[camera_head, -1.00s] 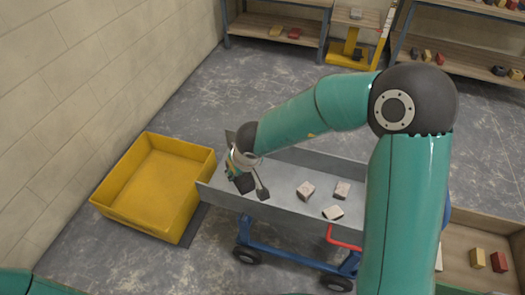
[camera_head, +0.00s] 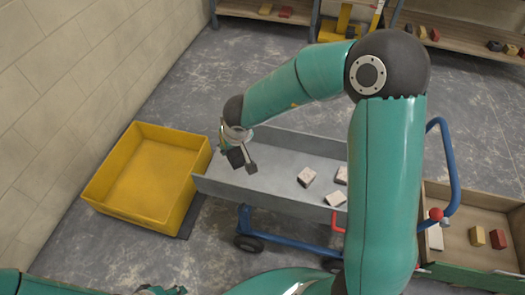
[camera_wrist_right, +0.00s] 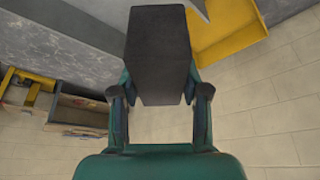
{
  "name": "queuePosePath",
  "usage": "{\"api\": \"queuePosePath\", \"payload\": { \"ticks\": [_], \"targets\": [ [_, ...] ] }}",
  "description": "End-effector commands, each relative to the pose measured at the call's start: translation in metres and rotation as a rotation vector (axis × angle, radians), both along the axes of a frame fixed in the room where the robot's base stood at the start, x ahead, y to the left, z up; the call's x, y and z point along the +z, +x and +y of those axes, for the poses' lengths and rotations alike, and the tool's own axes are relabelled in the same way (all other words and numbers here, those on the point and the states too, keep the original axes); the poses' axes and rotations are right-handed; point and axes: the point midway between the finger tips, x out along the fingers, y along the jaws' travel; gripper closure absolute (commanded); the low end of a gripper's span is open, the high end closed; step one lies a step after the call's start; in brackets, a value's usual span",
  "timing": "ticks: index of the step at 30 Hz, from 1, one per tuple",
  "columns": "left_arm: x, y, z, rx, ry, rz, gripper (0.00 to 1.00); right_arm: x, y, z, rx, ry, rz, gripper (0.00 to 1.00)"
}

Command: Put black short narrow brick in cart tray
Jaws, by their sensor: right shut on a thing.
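The cart tray (camera_head: 265,190) is a long grey metal trough on a blue cart in the middle of the head view. My right gripper (camera_head: 243,163) is over its left end, shut on a black brick (camera_head: 235,157). In the right wrist view the black brick (camera_wrist_right: 158,55) sticks out beyond the fingers of my right gripper (camera_wrist_right: 158,95). From the head view I cannot tell how high the brick is above the tray. A small dark piece at the bottom edge looks like part of my left gripper (camera_head: 160,290); its fingers are not clear.
Several pale pinkish bricks, one of them here (camera_head: 306,177), lie in the tray's right part. A yellow tub (camera_head: 140,208) stands left of the cart. A wooden box (camera_head: 460,250) with white, yellow and red bricks is at right. Shelves (camera_head: 460,40) stand at the back.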

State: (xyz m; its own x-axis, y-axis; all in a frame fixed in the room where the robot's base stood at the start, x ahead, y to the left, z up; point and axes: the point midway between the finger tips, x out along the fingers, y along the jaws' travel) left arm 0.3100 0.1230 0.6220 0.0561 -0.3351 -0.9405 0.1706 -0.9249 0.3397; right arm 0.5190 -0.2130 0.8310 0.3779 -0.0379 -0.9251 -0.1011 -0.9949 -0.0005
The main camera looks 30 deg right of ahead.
Motion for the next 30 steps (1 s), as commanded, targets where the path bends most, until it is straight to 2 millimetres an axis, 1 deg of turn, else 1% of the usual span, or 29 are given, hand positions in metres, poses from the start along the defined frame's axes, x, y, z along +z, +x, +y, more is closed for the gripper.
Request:
{"api": "queuePosePath", "payload": {
  "ticks": [1,5,6,8,9,12,15,18,21,26,30],
  "targets": [
    [-0.025,0.0,0.0,0.0,0.0,0.0,0.6,-0.029,0.009,-0.01,-0.048,0.0,0.001,1.0],
    [-0.065,0.0,0.0,0.0,0.0,0.001,0.6,-0.079,0.031,-0.042,-0.204,0.001,0.005,1.0],
    [-0.078,0.0,0.0,0.0,0.0,0.001,0.6,-0.096,0.038,-0.053,-0.256,0.001,0.006,1.0],
    [-0.096,0.0,0.0,0.0,0.0,0.001,0.6,-0.12,0.047,-0.07,-0.335,0.001,0.006,1.0],
    [-0.107,0.0,0.0,0.0,0.0,0.001,0.6,-0.135,0.053,-0.081,-0.387,0.001,0.005,1.0],
    [-0.131,0.0,0.0,0.0,0.0,0.001,0.6,-0.168,0.064,-0.107,-0.503,0.0,0.002,1.0],
    [-0.148,0.0,0.0,0.0,0.0,0.0,0.6,-0.192,0.07,-0.128,-0.594,-0.001,-0.001,1.0],
    [-0.158,0.0,0.0,0.0,0.0,0.0,0.6,-0.208,0.074,-0.142,-0.656,-0.002,-0.002,1.0],
    [-0.163,0.0,0.0,0.0,0.0,0.0,0.6,-0.215,0.075,-0.148,-0.688,-0.002,-0.004,1.0],
    [-0.169,0.0,0.0,0.0,0.0,0.0,0.6,-0.219,0.076,-0.151,-0.699,-0.002,-0.004,1.0],
    [-0.182,0.0,0.0,0.0,0.0,0.0,0.6,-0.227,0.076,-0.151,-0.698,-0.002,-0.006,1.0]
  ]
}}
